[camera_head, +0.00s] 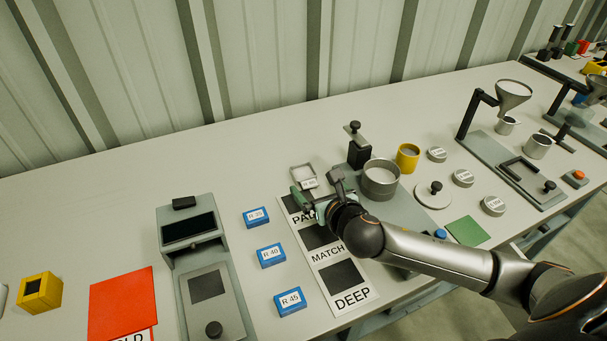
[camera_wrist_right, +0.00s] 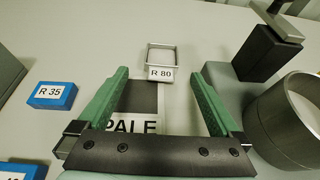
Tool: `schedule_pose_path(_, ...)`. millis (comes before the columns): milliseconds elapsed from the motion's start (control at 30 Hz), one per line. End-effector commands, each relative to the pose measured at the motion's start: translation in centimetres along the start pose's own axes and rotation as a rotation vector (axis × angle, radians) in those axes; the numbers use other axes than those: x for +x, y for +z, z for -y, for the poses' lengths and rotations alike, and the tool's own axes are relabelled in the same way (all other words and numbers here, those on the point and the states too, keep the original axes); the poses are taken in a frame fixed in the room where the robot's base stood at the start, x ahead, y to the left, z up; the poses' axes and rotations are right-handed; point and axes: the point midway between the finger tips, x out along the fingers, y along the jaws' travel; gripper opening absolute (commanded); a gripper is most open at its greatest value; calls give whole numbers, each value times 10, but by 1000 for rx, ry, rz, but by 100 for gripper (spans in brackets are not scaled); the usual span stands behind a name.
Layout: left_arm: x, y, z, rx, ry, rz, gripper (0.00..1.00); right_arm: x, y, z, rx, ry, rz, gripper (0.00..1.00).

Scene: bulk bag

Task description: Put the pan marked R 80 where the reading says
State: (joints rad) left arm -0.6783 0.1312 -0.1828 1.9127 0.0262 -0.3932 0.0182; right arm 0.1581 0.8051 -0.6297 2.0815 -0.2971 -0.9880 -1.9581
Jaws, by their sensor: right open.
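The pan marked R 80 (camera_head: 303,172) is a small pale square tray with a label on its front. It stands on the table just beyond the chart, and in the right wrist view the pan (camera_wrist_right: 174,56) is upright. My right gripper (camera_head: 316,192) is over the PALE end of the chart. In the right wrist view my right gripper (camera_wrist_right: 160,78) is open and empty, its green fingers pointing toward the pan, which lies beyond the tips. The chart (camera_head: 317,257) has dark squares marked PALE, MATCH and DEEP. The grey device (camera_head: 190,228) has a dark screen with no legible reading. My left gripper is out of view.
Blue blocks R 35 (camera_head: 256,217), R 40 (camera_head: 271,256) and R 45 (camera_head: 290,301) stand left of the chart. A metal cylinder (camera_head: 381,181), a dark post (camera_head: 358,154) and a yellow cup (camera_head: 407,157) crowd the right. A red sheet (camera_head: 122,303) lies left. The table behind is clear.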

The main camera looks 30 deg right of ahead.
Motion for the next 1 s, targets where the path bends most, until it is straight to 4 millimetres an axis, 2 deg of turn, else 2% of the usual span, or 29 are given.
schedule_pose_path(300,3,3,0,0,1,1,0,40,-3,2,3,-1,1,100)
schedule_pose_path(400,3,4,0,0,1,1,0,48,-3,3,1,-1,0,100)
schedule_pose_path(700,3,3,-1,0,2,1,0,51,-3,3,1,0,0,99)
schedule_pose_path(1000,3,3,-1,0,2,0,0,50,-3,3,0,0,0,65)
